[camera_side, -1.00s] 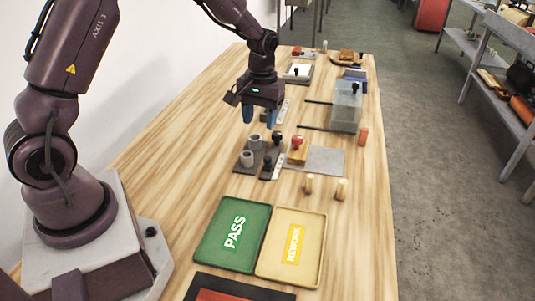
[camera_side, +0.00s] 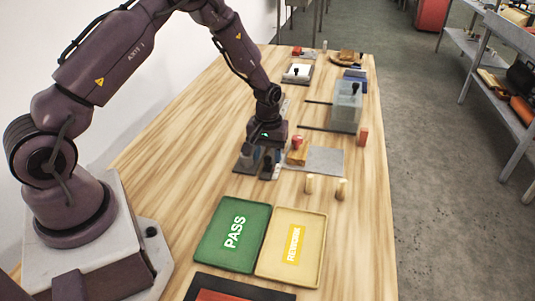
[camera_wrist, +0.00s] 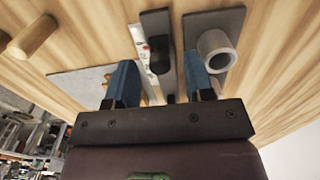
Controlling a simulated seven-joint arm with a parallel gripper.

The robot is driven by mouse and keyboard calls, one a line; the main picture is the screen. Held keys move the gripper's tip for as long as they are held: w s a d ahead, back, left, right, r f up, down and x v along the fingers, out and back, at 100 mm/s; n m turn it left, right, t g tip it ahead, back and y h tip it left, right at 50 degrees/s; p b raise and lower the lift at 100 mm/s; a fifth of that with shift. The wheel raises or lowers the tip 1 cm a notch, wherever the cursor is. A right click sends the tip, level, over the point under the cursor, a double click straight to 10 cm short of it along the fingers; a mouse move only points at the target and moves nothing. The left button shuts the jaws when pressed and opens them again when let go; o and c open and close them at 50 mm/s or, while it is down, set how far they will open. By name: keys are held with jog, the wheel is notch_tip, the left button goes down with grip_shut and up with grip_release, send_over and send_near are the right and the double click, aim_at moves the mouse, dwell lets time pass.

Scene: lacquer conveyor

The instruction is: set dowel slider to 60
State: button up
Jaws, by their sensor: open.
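A slider with a dark track (camera_wrist: 156,22) lies on the table beside a white marked scale strip (camera_wrist: 140,42). Its black upright knob (camera_wrist: 158,62) shows in the wrist view between my gripper's two blue fingers. My gripper (camera_wrist: 160,82) is open and points down around the knob, with gaps on both sides. In the side view my gripper (camera_side: 262,160) is low over the slider and hides its knob. The near end of the scale strip (camera_side: 276,172) shows there. The scale numbers are too small to read.
A wooden block with a red knob (camera_side: 297,150) stands on a grey plate to the right. Wooden pegs (camera_side: 341,188), a green PASS tray (camera_side: 208,250) and a yellow REWORK tray (camera_side: 312,270) are nearer.

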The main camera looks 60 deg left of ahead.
aim_at(273, 154)
jog(key=shift+f, duration=0.25)
grip_shut()
jog(key=shift+w+a+r, duration=0.1)
jog(key=shift+w+a, duration=2.2)
jog(key=shift+w, duration=0.05)
grip_release()
notch_tip(273, 154, up, 13)
